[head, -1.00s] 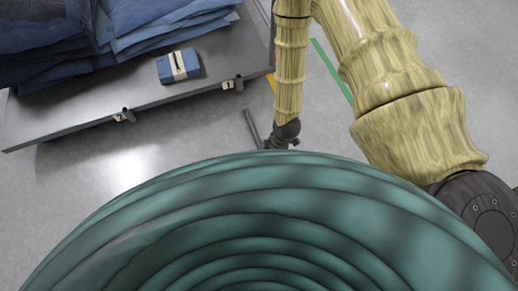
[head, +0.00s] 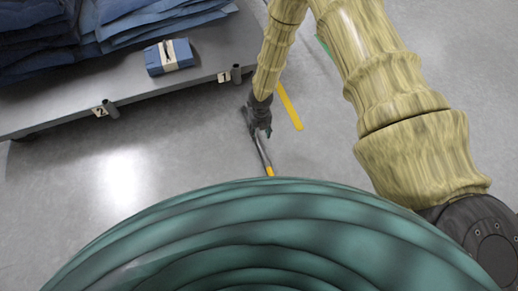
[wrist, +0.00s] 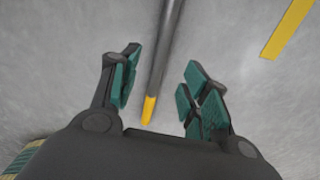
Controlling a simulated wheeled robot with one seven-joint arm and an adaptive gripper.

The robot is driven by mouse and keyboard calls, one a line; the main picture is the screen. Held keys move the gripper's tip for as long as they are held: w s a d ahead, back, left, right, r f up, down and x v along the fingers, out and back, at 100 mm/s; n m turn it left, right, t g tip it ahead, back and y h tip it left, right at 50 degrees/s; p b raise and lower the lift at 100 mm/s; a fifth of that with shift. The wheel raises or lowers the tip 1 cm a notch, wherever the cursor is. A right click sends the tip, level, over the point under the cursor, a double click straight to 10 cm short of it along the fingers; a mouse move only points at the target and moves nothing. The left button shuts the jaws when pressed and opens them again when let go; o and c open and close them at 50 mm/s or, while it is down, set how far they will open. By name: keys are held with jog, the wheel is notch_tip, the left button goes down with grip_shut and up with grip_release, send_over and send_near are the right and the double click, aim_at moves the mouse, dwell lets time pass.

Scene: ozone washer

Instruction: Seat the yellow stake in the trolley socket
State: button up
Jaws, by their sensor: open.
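The stake is a dark grey rod (head: 261,148) with a yellow end, below the trolley's right end in the head view. In the wrist view the stake (wrist: 164,54) runs down between my fingers, its yellow end (wrist: 149,110) near the palm. My gripper (head: 260,128) is open at the stake's upper part; in the wrist view my gripper (wrist: 162,72) has clear gaps on both sides of the rod. The trolley (head: 180,92) has two short dark tube sockets on its near edge, one (head: 236,74) by tag 1 and one (head: 112,111) by tag 2.
Stacks of blue cloth (head: 60,35) and a small blue banded bundle (head: 168,57) lie on the trolley. A yellow floor strip (head: 290,107) lies right of my gripper, also in the wrist view (wrist: 288,28). Grey floor around is open.

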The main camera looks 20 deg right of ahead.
jog(key=w, duration=0.1)
jog(key=b, duration=0.3)
send_over(259, 142)
jog(key=s, duration=0.1)
jog(key=shift+n, duration=0.4)
notch_tip(259, 142, down, 6)
jog(key=shift+f, duration=0.15)
jog(key=shift+w+f+b, duration=0.2)
jog(key=shift+f+b, duration=0.5)
jog(key=shift+f, duration=0.6)
jog(key=shift+w+f+b, duration=0.15)
jog(key=shift+f+b, duration=0.55)
jog(key=shift+f, duration=0.6)
jog(key=shift+r, duration=0.1)
grip_shut()
